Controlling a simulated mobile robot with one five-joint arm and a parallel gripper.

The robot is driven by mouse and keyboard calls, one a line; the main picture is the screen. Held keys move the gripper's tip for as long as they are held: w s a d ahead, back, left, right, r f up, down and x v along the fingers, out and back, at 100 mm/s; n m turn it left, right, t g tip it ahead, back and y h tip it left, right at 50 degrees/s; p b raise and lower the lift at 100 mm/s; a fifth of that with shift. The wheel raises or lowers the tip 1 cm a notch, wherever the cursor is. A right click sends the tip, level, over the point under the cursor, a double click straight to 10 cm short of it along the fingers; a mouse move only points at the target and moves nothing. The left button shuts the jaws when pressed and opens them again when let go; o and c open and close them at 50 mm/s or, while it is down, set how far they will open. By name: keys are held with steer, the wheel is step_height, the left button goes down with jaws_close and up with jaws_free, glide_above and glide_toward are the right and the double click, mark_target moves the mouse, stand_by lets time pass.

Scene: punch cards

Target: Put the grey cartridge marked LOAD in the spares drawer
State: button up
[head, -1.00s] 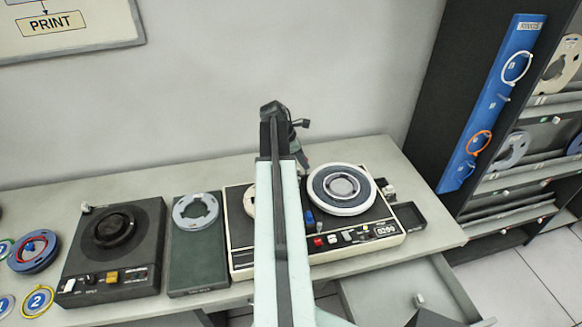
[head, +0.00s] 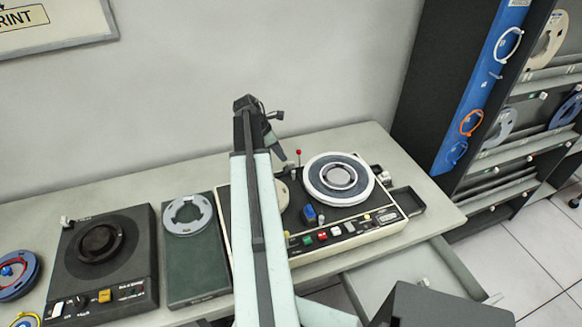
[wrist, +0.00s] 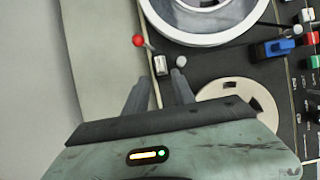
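I cannot make out a cartridge marked LOAD; no such lettering is legible in either view. An open drawer (head: 392,272) sticks out under the desk's right end; its pale inside shows, and I cannot read a label on it. My gripper (head: 282,156) hangs over the back left of the tape machine. In the wrist view, its two fingers (wrist: 163,76) are apart, with a gap between the tips. A red-knobbed lever (wrist: 139,41) on a small pale block and a grey round knob (wrist: 181,61) lie just beyond the tips. No held object is visible.
The tape machine (head: 336,243) carries a large white-rimmed reel (head: 340,198). A dark tray (head: 408,203) adjoins its right side. A green-grey unit with a grey ring (head: 188,214) and a black turntable unit (head: 105,290) stand left. A dark shelf rack (head: 415,110) stands right.

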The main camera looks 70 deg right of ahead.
mark_target(288, 163)
steer(key=b+x, duration=0.4)
steer(key=x, duration=0.2)
steer(key=shift+f+b, duration=0.25)
steer(key=shift+b, duration=0.15)
steer(key=shift+s+r, duration=0.1)
jaws_close()
steer(key=shift+r+p, duration=3.05)
steer(key=shift+p, duration=0.1)
